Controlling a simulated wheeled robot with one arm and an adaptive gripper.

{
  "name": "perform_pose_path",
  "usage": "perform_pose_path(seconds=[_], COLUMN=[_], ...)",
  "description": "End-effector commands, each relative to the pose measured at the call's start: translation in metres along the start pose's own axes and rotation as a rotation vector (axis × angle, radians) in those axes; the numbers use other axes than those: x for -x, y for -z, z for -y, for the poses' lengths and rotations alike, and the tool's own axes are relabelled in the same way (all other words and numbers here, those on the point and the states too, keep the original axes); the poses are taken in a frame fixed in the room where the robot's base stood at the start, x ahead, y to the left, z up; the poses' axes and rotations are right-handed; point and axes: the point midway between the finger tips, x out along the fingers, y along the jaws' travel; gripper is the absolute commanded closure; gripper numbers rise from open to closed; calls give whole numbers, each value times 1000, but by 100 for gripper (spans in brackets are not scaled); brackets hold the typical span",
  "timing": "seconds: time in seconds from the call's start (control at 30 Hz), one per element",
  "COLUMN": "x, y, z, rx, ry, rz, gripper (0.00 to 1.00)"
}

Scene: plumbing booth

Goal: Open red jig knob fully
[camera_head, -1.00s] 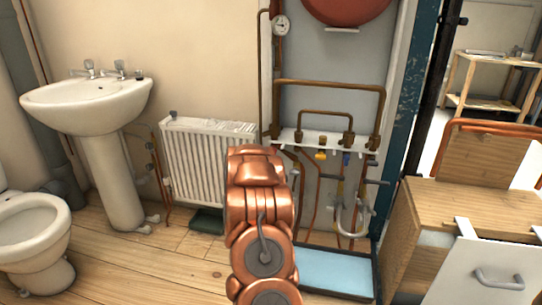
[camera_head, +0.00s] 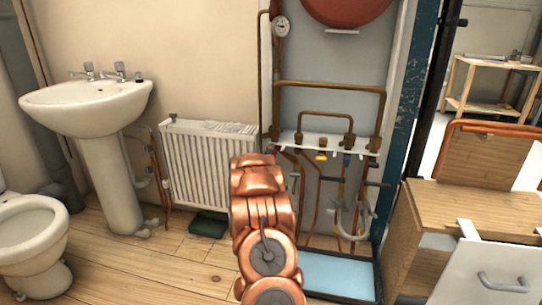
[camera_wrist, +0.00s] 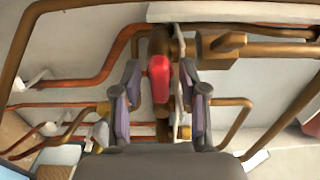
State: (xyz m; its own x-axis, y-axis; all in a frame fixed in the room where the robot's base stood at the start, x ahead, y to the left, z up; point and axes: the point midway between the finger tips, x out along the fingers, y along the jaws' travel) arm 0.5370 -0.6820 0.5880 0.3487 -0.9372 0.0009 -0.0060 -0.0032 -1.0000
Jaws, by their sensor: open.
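The red jig knob (camera_wrist: 159,78) shows in the wrist view, upright on a brown pipe fitting. My gripper (camera_wrist: 159,92) is open, with one grey-purple finger on each side of the knob. The knob lies between the fingers with small visible gaps; I cannot tell whether either finger touches it. In the head view, my copper-coloured arm reaches toward the white pipe jig (camera_head: 318,141), and the fingers are hidden behind it. I cannot make out the red knob surely there.
A radiator (camera_head: 208,165) is to the left. A blue tray (camera_head: 340,274) lies on the floor below the jig. A wooden cabinet (camera_head: 450,215) stands right.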

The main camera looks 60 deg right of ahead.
Motion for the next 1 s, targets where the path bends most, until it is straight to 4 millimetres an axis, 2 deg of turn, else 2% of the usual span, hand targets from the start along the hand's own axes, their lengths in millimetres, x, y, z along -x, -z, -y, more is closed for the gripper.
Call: perform_pose_path(seconds=[0.17, 0.6, 1.0], x=[0, 0, 0], y=[0, 0, -1], z=[0, 0, 1], rx=[0, 1, 64], ry=[-1, -1, -3], rz=[0, 1, 2], gripper=[57, 100, 100])
